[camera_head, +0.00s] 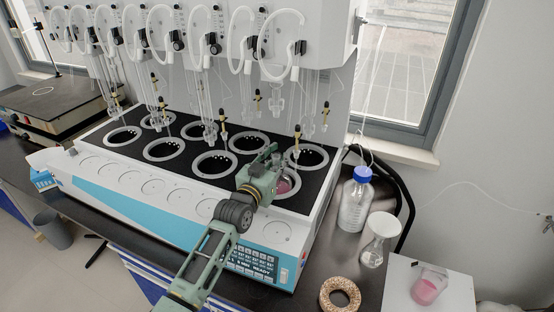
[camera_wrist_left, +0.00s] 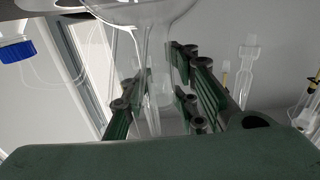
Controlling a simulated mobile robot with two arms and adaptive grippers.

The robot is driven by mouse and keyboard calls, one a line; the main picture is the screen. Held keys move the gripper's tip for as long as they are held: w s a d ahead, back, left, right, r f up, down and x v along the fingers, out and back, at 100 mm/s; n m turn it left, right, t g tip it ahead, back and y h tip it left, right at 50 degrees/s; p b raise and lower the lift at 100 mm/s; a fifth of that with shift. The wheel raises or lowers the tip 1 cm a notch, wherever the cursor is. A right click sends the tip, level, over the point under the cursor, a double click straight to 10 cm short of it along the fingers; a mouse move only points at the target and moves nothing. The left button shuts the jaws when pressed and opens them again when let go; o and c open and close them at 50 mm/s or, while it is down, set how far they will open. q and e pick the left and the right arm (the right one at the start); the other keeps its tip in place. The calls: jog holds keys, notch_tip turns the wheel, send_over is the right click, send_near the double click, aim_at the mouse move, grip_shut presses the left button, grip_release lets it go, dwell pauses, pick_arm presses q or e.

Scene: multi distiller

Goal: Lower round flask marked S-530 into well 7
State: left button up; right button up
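A clear round flask (camera_head: 284,186) with pink liquid is at the front right opening of the black heating deck (camera_head: 185,178). I cannot tell how deep it sits in that opening. My left gripper (camera_head: 270,163) is at the flask's neck, from the front left side. In the left wrist view, which looks upside down, the flask's bulb (camera_wrist_left: 140,10) is at the top and its neck runs between the two green fingers (camera_wrist_left: 160,95), which appear closed on it. No S-530 mark or well number is readable. My right gripper is not in view.
Glass columns with white hoses (camera_head: 279,50) hang over the deck. The other openings look empty. A blue-capped bottle (camera_head: 355,200), a conical flask (camera_head: 375,245) and a cork ring (camera_head: 340,293) stand right of the machine. A beaker with pink liquid (camera_head: 428,288) is on a white box.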

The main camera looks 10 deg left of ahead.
pick_arm(q)
jog(key=o, duration=0.4)
jog(key=shift+s+f, duration=0.1)
jog(key=shift+f, duration=0.1)
jog(key=v, duration=1.2)
jog(key=shift+r, duration=0.15)
